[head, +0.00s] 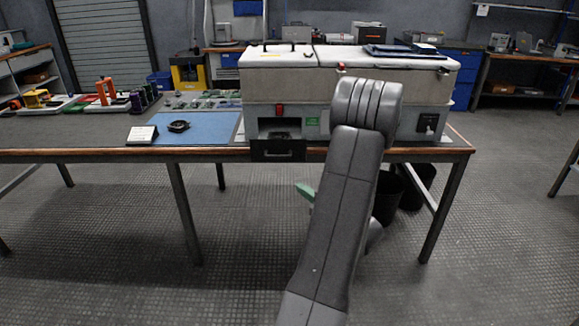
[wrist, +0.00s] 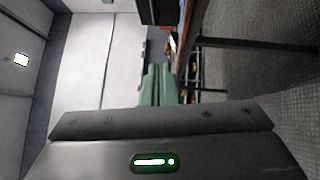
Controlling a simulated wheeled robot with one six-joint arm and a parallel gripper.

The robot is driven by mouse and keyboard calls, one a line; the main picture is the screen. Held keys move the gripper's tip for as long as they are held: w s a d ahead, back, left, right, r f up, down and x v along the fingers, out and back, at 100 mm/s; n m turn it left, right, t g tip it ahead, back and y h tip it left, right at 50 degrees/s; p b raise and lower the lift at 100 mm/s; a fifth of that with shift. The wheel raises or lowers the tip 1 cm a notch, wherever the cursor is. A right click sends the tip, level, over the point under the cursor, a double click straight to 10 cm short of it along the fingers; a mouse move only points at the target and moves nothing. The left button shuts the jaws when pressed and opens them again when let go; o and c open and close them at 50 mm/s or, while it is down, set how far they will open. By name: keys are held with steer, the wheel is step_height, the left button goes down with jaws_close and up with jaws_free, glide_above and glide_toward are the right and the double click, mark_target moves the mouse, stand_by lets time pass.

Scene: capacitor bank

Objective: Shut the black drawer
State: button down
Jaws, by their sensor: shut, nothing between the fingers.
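The black drawer (head: 278,151) is pulled out of the lower left front of the large grey-and-white cabinet (head: 290,88). Its front panel stands out at the table's front edge, and part of its inside shows above it. My gripper (head: 303,190) shows in the head view as a green tip, below and right of the drawer front and apart from it in the picture. My arm hides the rest of it. In the wrist view the green fingers (wrist: 157,85) are together with nothing between them. I cannot make out the drawer surely in the wrist view.
The cabinet stands on a long table (head: 60,153) with a wooden front edge. A blue mat (head: 205,128) with a small dark part and a white box (head: 142,134) lie left of the drawer. Black bins (head: 388,195) stand under the table. The floor in front is open.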

steer(key=w+d+r+x, duration=0.1)
steer(key=d+x, duration=0.1)
steer(key=x, duration=1)
steer(key=shift+w+a+p, duration=0.25)
steer(key=shift+w+p, duration=0.05)
steer(key=shift+w, duration=0.3)
steer(key=shift+w, duration=0.1)
